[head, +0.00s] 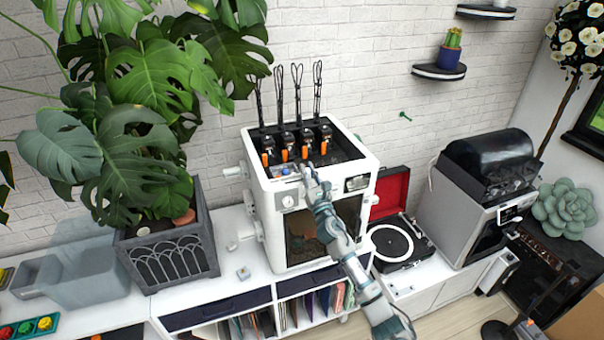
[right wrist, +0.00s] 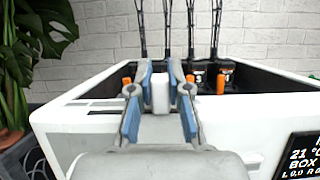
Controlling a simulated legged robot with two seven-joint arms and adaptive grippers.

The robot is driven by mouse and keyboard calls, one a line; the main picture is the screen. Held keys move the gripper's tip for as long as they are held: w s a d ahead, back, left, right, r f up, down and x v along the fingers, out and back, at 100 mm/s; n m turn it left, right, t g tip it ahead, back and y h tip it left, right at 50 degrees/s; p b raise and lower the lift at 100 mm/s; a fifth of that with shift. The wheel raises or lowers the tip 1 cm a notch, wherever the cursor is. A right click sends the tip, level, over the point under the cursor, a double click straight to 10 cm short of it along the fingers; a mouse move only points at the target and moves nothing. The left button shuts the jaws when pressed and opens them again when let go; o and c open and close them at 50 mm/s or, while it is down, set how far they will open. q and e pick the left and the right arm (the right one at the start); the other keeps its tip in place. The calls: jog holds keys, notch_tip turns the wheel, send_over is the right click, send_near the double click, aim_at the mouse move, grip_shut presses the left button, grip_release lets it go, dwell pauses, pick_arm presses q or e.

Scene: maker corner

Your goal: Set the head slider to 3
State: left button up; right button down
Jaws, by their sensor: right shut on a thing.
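A white boxy machine (head: 262,205) with several orange-tipped tool heads (head: 285,155) in its open top stands on the white cabinet. My right gripper (head: 308,176) reaches the front top edge of the machine. In the right wrist view my right gripper (right wrist: 160,98) is shut on a small white block (right wrist: 160,92), which looks like the slider's knob. A dark slot (right wrist: 103,107) shows in the white rim to its left. The slider's marks cannot be read. My left gripper is not in view.
A dark planter (head: 170,262) with a large leafy plant stands left of the machine. A record player (head: 398,243) with a red lid and a grey machine (head: 450,215) stand to the right. A small display (right wrist: 302,160) is on the machine's front.

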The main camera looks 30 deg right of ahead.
jog(key=c, duration=1.1)
grip_release()
jog(key=shift+a, duration=0.25)
jog(key=shift+a+r, duration=0.1)
jog(key=v, duration=1.2)
